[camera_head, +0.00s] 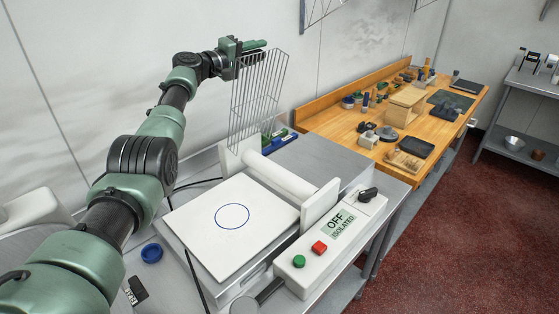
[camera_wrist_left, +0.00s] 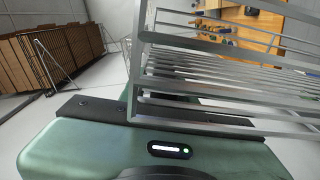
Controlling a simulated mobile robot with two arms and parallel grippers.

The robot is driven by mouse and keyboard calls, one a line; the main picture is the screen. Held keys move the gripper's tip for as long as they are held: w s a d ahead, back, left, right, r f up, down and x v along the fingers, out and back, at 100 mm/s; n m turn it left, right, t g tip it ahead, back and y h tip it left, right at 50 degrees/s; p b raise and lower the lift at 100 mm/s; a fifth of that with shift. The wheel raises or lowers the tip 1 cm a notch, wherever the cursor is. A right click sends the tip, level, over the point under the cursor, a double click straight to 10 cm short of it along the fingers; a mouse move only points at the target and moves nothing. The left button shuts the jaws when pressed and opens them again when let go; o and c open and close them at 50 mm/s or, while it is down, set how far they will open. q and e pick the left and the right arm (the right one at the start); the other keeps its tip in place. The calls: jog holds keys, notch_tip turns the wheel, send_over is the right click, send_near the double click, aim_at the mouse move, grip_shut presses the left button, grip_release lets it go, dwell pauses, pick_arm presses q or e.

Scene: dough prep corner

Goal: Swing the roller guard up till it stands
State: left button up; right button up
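The roller guard (camera_head: 258,95) is a grey wire grid. In the head view it stands steeply raised above the far side of the roller (camera_head: 283,178), leaning a little to the right at its top. My left gripper (camera_head: 254,45) is at the guard's top edge, its fingers pointing right. In the left wrist view the guard's bars (camera_wrist_left: 215,70) cross close in front of the gripper body and hide the fingertips. I cannot tell whether the fingers are closed on a bar. My right gripper is not in view.
The machine has a white board (camera_head: 205,238) with a blue circle, and a control box (camera_head: 325,249) marked OFF ISOLATED. A blue bin (camera_head: 279,143) sits behind the guard. A wooden bench (camera_head: 345,117) with several tools stands at right. The red floor (camera_head: 440,235) is clear.

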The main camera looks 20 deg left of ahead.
aim_at(238, 58)
pick_arm(q)
jog(key=shift+a+f, duration=0.1)
jog(key=shift+f, duration=0.1)
jog(key=shift+b+v, duration=0.45)
jog(key=shift+v, duration=0.6)
jog(key=shift+b+v, duration=0.55)
jog(key=shift+v, duration=1.8)
jog(key=shift+s+a+r, duration=0.1)
jog(key=shift+s, duration=0.4)
